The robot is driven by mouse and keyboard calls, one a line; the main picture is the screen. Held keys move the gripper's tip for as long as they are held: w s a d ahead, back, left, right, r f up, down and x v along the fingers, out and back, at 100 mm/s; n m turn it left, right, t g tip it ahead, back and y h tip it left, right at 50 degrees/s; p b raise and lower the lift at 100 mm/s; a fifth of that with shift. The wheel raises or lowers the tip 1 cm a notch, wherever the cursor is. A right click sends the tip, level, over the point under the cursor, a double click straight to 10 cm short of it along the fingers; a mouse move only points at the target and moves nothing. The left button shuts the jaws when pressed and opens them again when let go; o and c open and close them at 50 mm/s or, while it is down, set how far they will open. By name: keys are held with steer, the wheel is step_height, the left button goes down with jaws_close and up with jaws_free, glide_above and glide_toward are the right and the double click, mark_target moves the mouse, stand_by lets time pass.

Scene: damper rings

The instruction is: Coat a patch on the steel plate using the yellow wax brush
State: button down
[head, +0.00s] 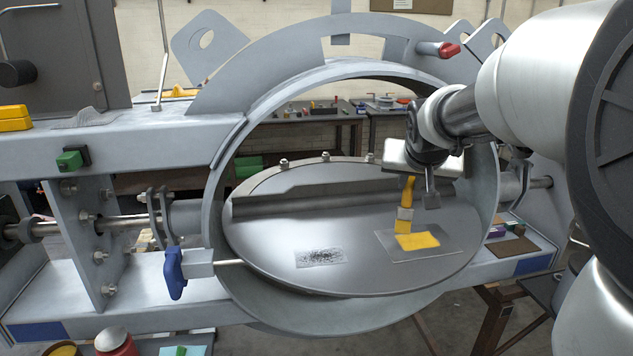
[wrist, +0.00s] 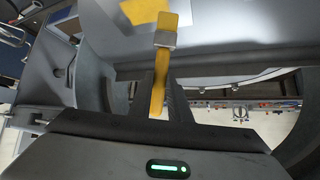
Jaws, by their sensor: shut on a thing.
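My gripper (head: 421,182) is shut on the handle of the yellow wax brush (head: 404,215). The brush hangs down, its yellow bristles at a yellow patch (head: 417,241) on the right of the round steel plate (head: 371,220). I cannot tell whether the bristles touch it. The yellow patch lies within a paler rectangle. A pale rectangle with dark specks (head: 320,257) lies further left on the plate. In the wrist view, the brush (wrist: 160,62) sticks out between my fingers (wrist: 162,100), with the yellow patch (wrist: 143,10) beyond its tip.
The plate sits inside a large grey metal ring (head: 217,207), with a raised bar (head: 300,202) across the plate behind the brush. A blue-handled lever (head: 174,272) stands at the ring's left. The plate's left part is clear of tools.

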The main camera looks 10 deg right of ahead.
step_height(320, 180, up, 5)
steer(key=p, duration=0.2)
steer(key=shift+f+p, duration=0.15)
steer(key=shift+p, duration=0.25)
stand_by(0.3)
